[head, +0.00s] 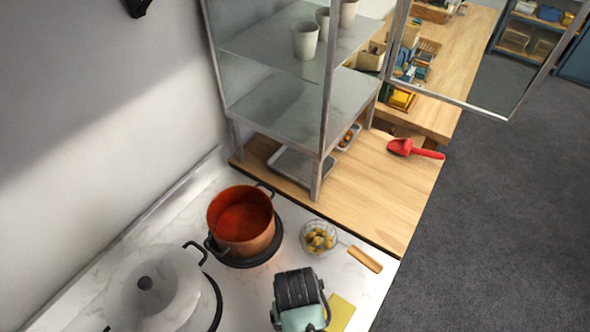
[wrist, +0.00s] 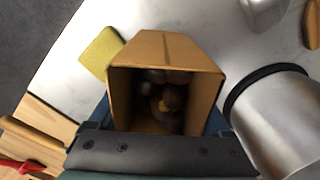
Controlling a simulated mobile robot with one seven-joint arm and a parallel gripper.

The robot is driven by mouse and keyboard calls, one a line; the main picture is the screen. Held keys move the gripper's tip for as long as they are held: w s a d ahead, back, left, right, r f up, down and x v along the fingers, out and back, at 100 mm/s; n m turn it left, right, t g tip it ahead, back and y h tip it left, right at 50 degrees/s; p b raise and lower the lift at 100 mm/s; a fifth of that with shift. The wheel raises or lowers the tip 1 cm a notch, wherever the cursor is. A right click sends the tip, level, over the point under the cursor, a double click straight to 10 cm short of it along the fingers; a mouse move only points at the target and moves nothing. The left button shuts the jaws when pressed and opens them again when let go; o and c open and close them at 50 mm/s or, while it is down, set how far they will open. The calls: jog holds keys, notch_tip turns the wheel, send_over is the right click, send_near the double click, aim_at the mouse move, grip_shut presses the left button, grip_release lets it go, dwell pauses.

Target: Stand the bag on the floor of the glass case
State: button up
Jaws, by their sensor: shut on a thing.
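My gripper (wrist: 160,128) is shut on the bag (wrist: 182,50), a brown paper bag with its open mouth toward the wrist camera. Dark round chestnuts (wrist: 165,100) show inside it. In the head view, my dark and teal wrist (head: 297,297) is over the pale counter at the bottom, and it hides the bag. The glass case (head: 328,100) stands on legs beyond the pots, with its framed door (head: 468,103) swung open to the right. Its floor (head: 285,108) looks bare. White cups (head: 305,42) stand on the shelf above.
A copper pot (head: 243,222) and a lidded silver pot (head: 160,290) stand at left. A wire strainer (head: 320,238) of chestnuts lies between wrist and case. A yellow-green cloth (head: 341,312) is beside my wrist. A red scoop (head: 408,148) lies on the wooden counter (head: 375,195), mostly clear in front.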

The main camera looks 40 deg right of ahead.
jog(key=shift+w+f, duration=0.1)
jog(key=shift+f, duration=2.3)
jog(key=shift+f, duration=0.1)
jog(key=shift+f, duration=0.15)
jog(key=o, duration=1.5)
jog(key=shift+c, duration=0.2)
